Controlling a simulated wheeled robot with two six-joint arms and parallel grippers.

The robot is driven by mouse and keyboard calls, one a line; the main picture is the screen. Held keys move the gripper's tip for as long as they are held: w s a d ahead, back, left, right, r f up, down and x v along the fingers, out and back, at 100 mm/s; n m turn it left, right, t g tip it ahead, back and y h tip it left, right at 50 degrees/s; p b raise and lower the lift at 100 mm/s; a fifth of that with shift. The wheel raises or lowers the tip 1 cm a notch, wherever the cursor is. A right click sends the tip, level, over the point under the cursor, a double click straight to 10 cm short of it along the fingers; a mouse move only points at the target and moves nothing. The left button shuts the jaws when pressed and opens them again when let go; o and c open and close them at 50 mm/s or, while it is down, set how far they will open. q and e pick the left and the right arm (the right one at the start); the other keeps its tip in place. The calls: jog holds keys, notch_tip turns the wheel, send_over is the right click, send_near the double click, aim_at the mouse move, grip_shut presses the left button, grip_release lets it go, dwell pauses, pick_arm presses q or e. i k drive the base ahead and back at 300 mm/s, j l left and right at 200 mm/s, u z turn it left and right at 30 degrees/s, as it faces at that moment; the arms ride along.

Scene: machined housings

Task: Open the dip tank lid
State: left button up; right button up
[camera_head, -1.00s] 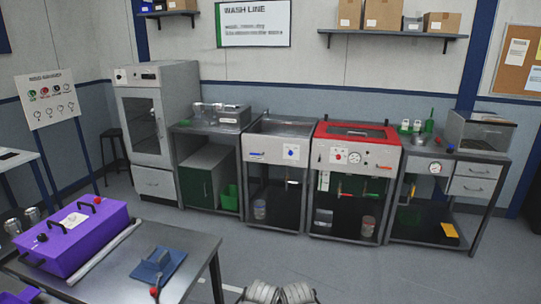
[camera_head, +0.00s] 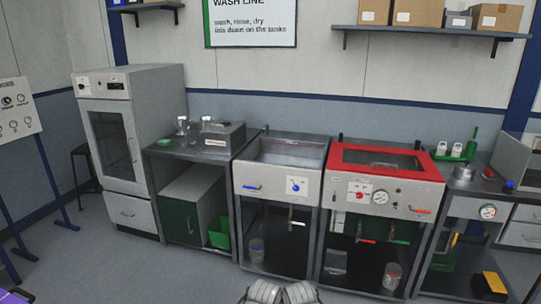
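A steel tank with a red-framed top (camera_head: 425,162) stands right of centre, with a red knob and a gauge on its front. The red top lies flat over the tank and has a window in it, so it looks closed. Beside it on the left is a tank with a blue knob (camera_head: 283,186); its recessed top looks uncovered. I cannot tell from labels which is the dip tank. Two ribbed grey parts of my own body show at the bottom centre. Neither gripper shows.
A tall grey cabinet (camera_head: 134,140) and a steel bench (camera_head: 175,151) stand left of the tanks. A bench with a gauge (camera_head: 488,211) is at the right. A purple corner (camera_head: 14,297) shows at bottom left. Clear floor lies before the tanks.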

aim_at(224, 123)
jog(key=i, duration=1)
jog(key=i+u, duration=0.35)
jog(key=i+l, duration=0.05)
